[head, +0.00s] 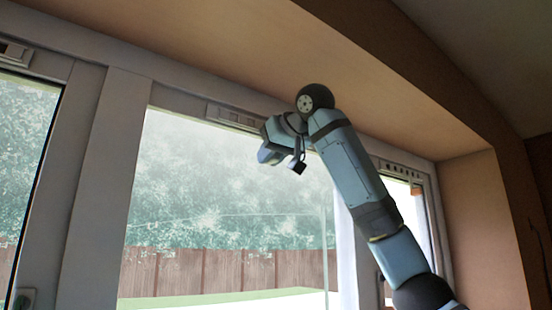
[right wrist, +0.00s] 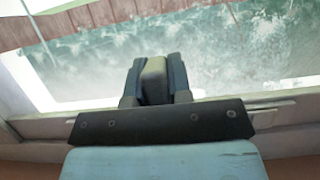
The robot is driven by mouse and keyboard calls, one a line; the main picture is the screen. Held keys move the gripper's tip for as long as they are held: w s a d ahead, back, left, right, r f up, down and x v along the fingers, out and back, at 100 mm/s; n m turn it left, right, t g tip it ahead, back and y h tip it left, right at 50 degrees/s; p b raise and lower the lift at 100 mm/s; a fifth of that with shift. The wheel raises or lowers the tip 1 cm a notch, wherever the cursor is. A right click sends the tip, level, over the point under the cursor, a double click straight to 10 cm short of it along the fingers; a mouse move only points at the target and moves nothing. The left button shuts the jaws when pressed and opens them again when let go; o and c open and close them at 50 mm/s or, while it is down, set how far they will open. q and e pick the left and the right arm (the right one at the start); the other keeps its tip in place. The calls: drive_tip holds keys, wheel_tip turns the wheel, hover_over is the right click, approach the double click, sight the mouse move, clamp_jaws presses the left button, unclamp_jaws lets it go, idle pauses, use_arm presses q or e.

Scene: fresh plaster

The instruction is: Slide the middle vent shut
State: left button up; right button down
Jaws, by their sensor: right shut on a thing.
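The middle vent (head: 235,117) is a pale, long, narrow unit on the top rail of the middle window, with small openings showing at its left part. My right gripper (head: 268,137) is up at its right end and covers that part. In the right wrist view my right gripper (right wrist: 154,68) is shut on a small olive-grey piece (right wrist: 154,80), which I take to be the vent's slider. The hand hides the contact in the head view. My left gripper is not in view.
Another vent (head: 14,52) sits on the left window's top rail, and a third vent (head: 398,170) on the right window's. The glass below the middle vent is clear.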

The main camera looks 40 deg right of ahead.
drive_tip(key=c, duration=1.1)
unclamp_jaws()
drive_tip(key=shift+a, duration=0.15)
drive_tip(key=shift+o, duration=0.3)
drive_tip(key=shift+a, duration=0.15)
drive_tip(key=shift+s, duration=0.3)
drive_tip(key=b+v, duration=0.3)
drive_tip(key=v, duration=1)
drive_tip(key=shift+b, duration=0.35)
drive_tip(key=shift+a+r, duration=0.1)
drive_tip(key=shift+a, duration=0.05)
